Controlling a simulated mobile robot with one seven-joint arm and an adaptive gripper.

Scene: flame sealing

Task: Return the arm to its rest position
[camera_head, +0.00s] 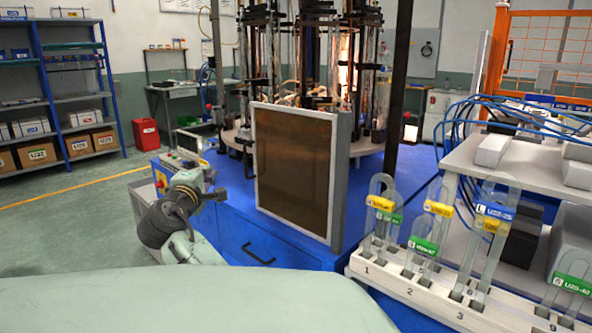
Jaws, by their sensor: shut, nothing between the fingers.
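My gripper (218,193) is at the left of the middle, at the end of my dark and pale green arm. It looks small, shut and empty. It is raised in front of the blue machine bench (225,228), apart from the framed dark panel (298,170) to its right. My large pale arm link fills the bottom of the view and hides what lies below it.
A white rack (405,291) with numbered slots holds several labelled glass tubes (486,235) at the right. Blue hoses (530,122) hang over a shelf there. A machine with a glowing flame (343,72) stands behind the panel. The green floor (70,225) at left is clear.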

